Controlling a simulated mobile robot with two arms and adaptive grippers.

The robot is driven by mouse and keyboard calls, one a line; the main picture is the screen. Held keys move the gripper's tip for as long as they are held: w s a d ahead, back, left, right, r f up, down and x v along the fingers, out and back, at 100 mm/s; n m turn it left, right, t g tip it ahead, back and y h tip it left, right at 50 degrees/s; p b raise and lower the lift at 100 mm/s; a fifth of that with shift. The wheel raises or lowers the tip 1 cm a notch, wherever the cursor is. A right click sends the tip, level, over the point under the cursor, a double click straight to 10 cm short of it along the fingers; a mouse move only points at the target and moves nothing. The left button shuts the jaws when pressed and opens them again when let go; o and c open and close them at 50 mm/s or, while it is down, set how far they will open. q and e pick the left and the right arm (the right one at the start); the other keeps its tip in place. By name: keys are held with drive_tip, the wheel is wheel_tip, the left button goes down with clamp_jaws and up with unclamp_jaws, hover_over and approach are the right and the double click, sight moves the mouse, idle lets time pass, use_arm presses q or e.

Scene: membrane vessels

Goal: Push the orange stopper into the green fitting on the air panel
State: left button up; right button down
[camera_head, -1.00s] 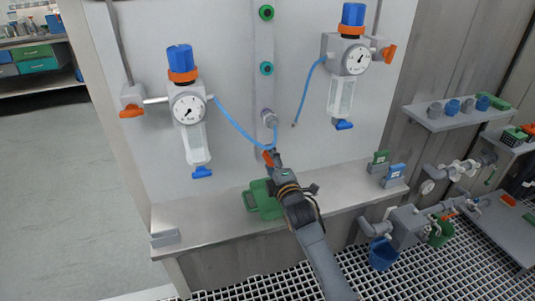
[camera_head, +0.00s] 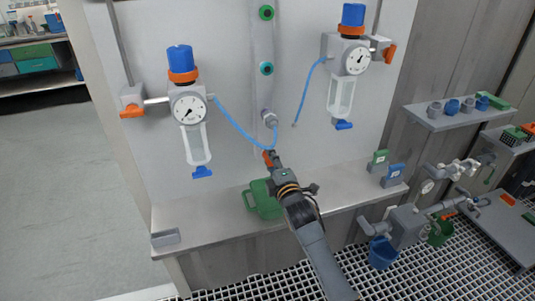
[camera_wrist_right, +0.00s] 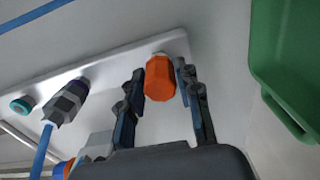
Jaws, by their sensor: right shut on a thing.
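The orange stopper (camera_wrist_right: 160,78) is between the two fingers of my right gripper (camera_wrist_right: 160,76) in the right wrist view. In the head view the stopper (camera_head: 267,158) shows just left of the fingertips of my right gripper (camera_head: 271,155), at the lower end of the panel's pale strip. I cannot tell whether it touches the strip. Higher on the strip are a green ringed fitting (camera_head: 266,12) and a teal-green one (camera_head: 266,68); a teal ring (camera_wrist_right: 20,106) also shows in the wrist view. My left gripper is out of view.
A grey fitting (camera_head: 270,118) with a blue hose (camera_head: 238,128) is just above my right gripper. Gauge units stand left (camera_head: 188,107) and right (camera_head: 355,60). A green container (camera_head: 260,200) stands on the bench (camera_head: 215,222) near my arm. A second hose (camera_head: 304,95) hangs free.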

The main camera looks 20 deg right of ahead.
drive_tip(key=shift+s+p, duration=0.25)
drive_tip(key=shift+p, duration=0.1)
drive_tip(key=s+p, duration=0.3)
drive_tip(key=s, duration=0.2)
drive_tip(key=shift+s+d, duration=0.1)
drive_tip(key=shift+s, duration=0.15)
idle(0.7)
